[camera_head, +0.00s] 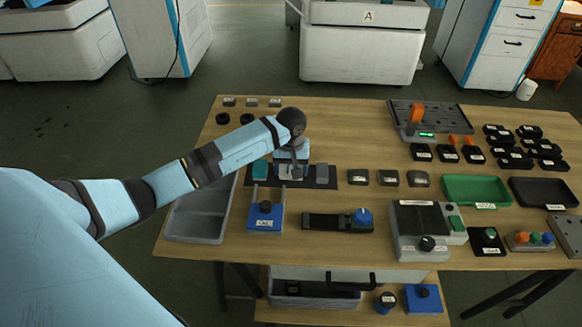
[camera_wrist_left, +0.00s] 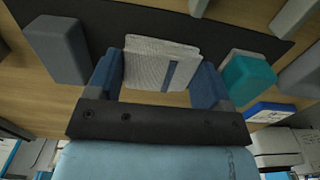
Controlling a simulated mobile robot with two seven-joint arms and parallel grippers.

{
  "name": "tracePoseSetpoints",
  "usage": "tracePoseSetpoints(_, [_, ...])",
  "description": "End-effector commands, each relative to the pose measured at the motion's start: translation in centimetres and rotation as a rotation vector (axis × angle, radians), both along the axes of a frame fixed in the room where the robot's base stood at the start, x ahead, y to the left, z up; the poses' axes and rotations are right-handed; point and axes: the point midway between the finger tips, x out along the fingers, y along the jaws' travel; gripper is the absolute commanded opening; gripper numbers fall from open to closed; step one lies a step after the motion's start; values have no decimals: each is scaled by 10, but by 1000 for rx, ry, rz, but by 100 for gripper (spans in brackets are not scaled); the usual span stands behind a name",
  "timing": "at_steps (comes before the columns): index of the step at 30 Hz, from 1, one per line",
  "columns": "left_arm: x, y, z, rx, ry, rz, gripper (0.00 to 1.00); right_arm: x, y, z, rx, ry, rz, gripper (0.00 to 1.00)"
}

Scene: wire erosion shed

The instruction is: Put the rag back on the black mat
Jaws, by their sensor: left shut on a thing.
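The rag is a pale, fine-ribbed folded piece with a blue stripe. It shows between the fingers in the left wrist view (camera_wrist_left: 160,62) and as a small pale patch in the head view (camera_head: 291,174). My left gripper (camera_head: 291,168) is shut on the rag, with a blue-grey finger at either side of it. It is over the middle of the black mat (camera_head: 334,181), which also shows in the wrist view (camera_wrist_left: 130,12). I cannot tell whether the rag touches the mat. My right gripper is in neither view.
A teal block (camera_head: 260,170) and a grey block (camera_head: 322,174) stand on the mat, left and right of the gripper. A blue fixture with a black knob (camera_head: 265,216) is in front. A grey bin (camera_head: 197,222) is at the left, a green tray (camera_head: 478,191) at the right.

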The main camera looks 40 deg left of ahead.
Motion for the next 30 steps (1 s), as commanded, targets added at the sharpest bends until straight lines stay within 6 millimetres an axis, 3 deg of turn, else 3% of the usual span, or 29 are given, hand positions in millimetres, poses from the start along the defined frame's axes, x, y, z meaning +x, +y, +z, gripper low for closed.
tracePoseSetpoints(4, [0,1,-5,3,-1,0,48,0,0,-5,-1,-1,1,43])
tracePoseSetpoints(5, [0,1,-3,1,0,0,80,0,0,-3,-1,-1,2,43])
tracePoseSetpoints(7, [0,0,-3,1,0,0,96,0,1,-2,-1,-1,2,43])
tracePoseSetpoints(8, [0,0,-3,1,0,0,99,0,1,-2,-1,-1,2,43])
tracePoseSetpoints(16, [0,0,-2,0,0,0,99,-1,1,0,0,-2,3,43])
tracePoseSetpoints(20, [1,1,8,1,-3,-1,99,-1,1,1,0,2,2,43])
tracePoseSetpoints(30, [1,1,79,3,-4,-1,99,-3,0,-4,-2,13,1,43])
